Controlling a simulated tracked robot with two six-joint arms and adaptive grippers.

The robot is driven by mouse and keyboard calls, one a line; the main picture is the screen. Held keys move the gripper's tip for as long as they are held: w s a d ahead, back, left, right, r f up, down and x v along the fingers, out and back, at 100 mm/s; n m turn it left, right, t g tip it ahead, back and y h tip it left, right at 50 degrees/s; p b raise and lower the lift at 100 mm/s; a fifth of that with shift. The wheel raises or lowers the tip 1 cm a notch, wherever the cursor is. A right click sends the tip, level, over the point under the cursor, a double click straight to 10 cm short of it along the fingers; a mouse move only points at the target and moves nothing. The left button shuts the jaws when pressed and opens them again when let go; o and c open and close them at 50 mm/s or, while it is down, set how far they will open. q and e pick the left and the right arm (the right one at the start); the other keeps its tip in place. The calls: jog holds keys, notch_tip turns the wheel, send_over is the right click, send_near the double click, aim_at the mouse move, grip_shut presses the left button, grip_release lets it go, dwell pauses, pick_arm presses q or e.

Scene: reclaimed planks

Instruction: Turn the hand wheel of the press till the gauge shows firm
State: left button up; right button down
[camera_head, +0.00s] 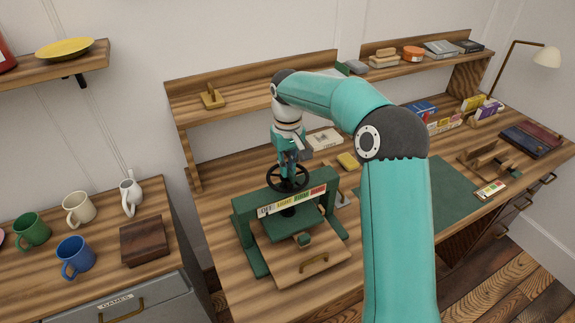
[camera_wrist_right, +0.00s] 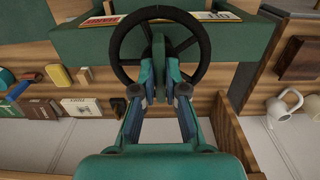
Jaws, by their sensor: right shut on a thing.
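The green press (camera_head: 243,208) stands on the bench left of centre in the head view. Its black hand wheel (camera_head: 271,184) lies flat above the crossbar and fills the top middle of the right wrist view (camera_wrist_right: 207,48). My right gripper (camera_head: 289,168) reaches down from above and is shut on the wheel near its hub, its fingertips (camera_wrist_right: 160,62) between the rim sides. The gauge strip (camera_head: 292,200) on the crossbar has white, yellow, green and red sections with small lettering; I cannot make out a pointer. My left gripper is not in view.
My right arm covers the bench's middle. Mugs (camera_head: 76,258) and a dark wooden box (camera_head: 143,243) stand on the left cabinet. A green mat (camera_head: 455,190) lies to the right, mostly clear.

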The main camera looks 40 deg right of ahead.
jog(key=shift+m, duration=1.6)
jog(key=c, duration=1.2)
grip_release()
notch_tip(320, 180, up, 12)
